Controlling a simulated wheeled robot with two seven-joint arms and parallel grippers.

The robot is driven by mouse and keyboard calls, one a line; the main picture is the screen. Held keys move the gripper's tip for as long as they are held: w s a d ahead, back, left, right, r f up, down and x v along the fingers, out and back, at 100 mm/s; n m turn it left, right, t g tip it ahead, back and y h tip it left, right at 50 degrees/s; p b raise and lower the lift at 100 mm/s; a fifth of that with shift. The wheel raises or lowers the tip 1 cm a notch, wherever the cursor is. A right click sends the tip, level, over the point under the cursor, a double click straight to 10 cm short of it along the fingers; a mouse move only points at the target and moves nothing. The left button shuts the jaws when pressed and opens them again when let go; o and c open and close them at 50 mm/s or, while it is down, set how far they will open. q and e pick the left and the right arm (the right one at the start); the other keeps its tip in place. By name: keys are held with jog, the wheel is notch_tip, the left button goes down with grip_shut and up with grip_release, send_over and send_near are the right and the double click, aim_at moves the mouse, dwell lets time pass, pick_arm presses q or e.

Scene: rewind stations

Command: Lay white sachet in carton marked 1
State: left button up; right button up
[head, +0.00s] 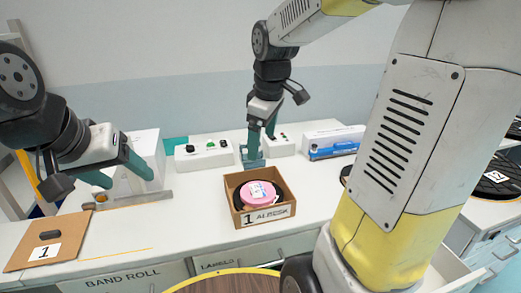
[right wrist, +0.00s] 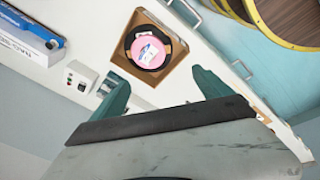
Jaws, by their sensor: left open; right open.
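The open brown carton (head: 280,213) marked 1 stands on the white bench; it also shows in the right wrist view (right wrist: 122,62). Inside it lies a pink disc (head: 254,198) on a black round thing. A small white printed piece (head: 258,188) lies flat on the pink disc, also in the right wrist view (right wrist: 148,52); I cannot tell whether it is the sachet or a label. My right gripper (head: 258,150) is open and empty, behind the carton in the head view. My left gripper (head: 120,172) is open and empty at the left, well away from the carton.
A white box (head: 148,158) stands behind my left gripper. Control boxes (head: 204,153) and a blue-and-white box (head: 333,143) line the back. Bench space left of the carton is clear.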

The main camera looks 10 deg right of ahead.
jog(key=s+a+r+m+t+y, duration=0.1)
jog(key=s+r+m+t, duration=0.2)
jog(key=s+m, duration=0.7)
jog(key=s, duration=0.3)
jog(key=shift+s+y, duration=0.4)
jog(key=shift+r, duration=0.1)
jog(key=shift+c, duration=0.4)
